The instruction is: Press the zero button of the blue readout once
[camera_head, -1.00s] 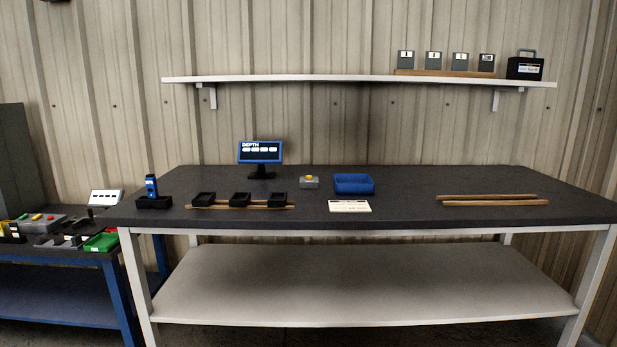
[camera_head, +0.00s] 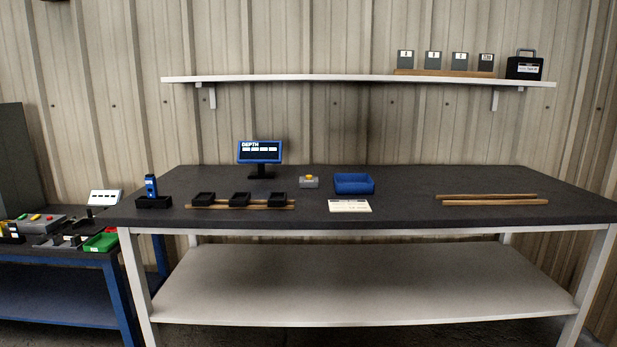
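The blue readout (camera_head: 260,152) stands upright on a black foot at the back of the dark workbench, left of its middle. Its screen reads DEPTH above a row of several pale blocks. A small grey box with a yellow button on top (camera_head: 309,181) sits on the bench to the right of the readout. I cannot tell from its look whether this is the zero button. Neither of my grippers is in view.
The workbench (camera_head: 400,217) carries black trays on a wooden strip (camera_head: 240,206), a blue device in a holder (camera_head: 151,188), a blue bin (camera_head: 354,184), a white card (camera_head: 350,206) and wooden rails (camera_head: 490,200). A wall shelf (camera_head: 340,79) hangs above. A blue side bench (camera_head: 60,258) stands left.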

